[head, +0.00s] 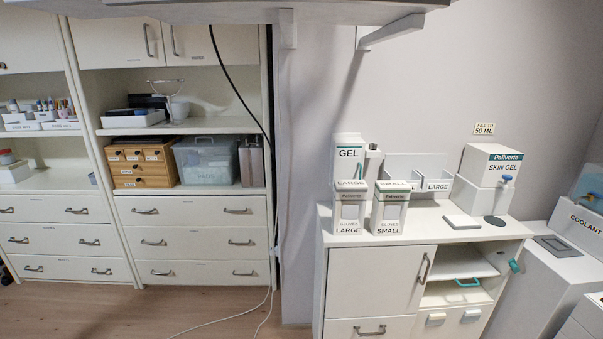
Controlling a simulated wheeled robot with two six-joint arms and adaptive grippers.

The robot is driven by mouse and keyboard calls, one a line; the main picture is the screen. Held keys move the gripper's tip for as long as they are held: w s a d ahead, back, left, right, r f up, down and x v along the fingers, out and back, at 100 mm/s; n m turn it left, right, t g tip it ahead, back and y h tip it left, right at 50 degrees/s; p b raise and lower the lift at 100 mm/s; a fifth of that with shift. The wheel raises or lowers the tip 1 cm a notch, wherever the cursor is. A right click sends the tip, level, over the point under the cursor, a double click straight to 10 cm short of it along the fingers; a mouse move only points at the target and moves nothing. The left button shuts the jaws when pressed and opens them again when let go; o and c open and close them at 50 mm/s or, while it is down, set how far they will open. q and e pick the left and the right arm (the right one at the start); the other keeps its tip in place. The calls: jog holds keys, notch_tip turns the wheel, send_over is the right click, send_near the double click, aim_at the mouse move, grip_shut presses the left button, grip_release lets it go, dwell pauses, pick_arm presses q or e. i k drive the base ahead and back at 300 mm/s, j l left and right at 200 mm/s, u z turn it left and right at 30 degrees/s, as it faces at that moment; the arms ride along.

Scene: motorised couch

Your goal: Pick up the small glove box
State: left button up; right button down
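The small glove box (389,212) stands upright near the front edge of the white cabinet's top (430,228).
Behind the boxes stand a gel box (349,152) and a white holder (432,165) labelled "LARGE". A skin gel dispenser (490,172) stands to the right. Shelves with drawers (200,235) line the left. Floor (130,312) shows at lower left.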

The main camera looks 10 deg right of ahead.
aim_at(386, 193)
jog(key=l+z, duration=0.4)
jog(key=l, duration=1.85)
jog(key=i, duration=0.05)
